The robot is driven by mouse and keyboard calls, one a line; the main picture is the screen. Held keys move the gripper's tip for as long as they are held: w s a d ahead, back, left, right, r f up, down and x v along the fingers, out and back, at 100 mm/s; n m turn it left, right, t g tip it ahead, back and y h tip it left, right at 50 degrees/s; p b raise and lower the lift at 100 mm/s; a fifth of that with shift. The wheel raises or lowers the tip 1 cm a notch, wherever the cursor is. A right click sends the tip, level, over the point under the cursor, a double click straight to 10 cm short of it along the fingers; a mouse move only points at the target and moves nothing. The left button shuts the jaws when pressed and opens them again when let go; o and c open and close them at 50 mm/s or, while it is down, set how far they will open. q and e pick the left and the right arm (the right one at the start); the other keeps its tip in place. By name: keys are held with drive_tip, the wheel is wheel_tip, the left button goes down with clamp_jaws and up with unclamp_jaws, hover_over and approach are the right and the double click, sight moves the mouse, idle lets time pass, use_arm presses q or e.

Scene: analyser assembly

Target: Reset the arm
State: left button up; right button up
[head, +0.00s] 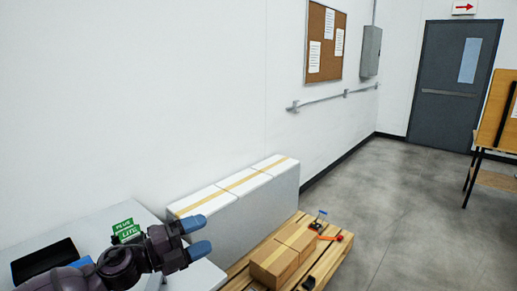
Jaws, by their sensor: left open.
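My left gripper (196,237) reaches in from the lower left, with a dark wrist and blue fingertips. Its two fingers are apart with nothing between them. It is above the right part of a light grey table (75,235). Green cards (126,230) marked "PLUS" and "LITE" stand just behind the wrist. My right gripper is not in view.
A black tray (44,261) sits on the table at the left. White boxes (240,195) with tan tape stand by the wall. A wooden pallet (327,264) holds brown cartons (283,256). Open grey floor (410,200) lies to the right, before a door (455,85).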

use_arm(q)
drive_tip(key=s+a+f+n+t+y, duration=0.25)
drive_tip(key=a+f+n+y, duration=0.35)
drive_tip(key=n, duration=0.4)
drive_tip(key=s+a+f+n+t+y, duration=0.2)
drive_tip(key=a+f+n+t+y, duration=0.15)
drive_tip(key=f+n+y, duration=0.45)
drive_tip(key=s+a+f+n+g+y, duration=0.1)
drive_tip(key=s+a+f+n+g, duration=0.1)
drive_tip(key=s+f+n, duration=0.3)
drive_tip(key=s+a+f+n+g+y, duration=0.1)
drive_tip(key=s+f+n, duration=0.4)
drive_tip(key=s+f, duration=0.6)
drive_tip(key=s+a+g, duration=0.1)
drive_tip(key=s+a, duration=0.1)
drive_tip(key=s, duration=0.2)
drive_tip(key=shift+f+n, duration=0.4)
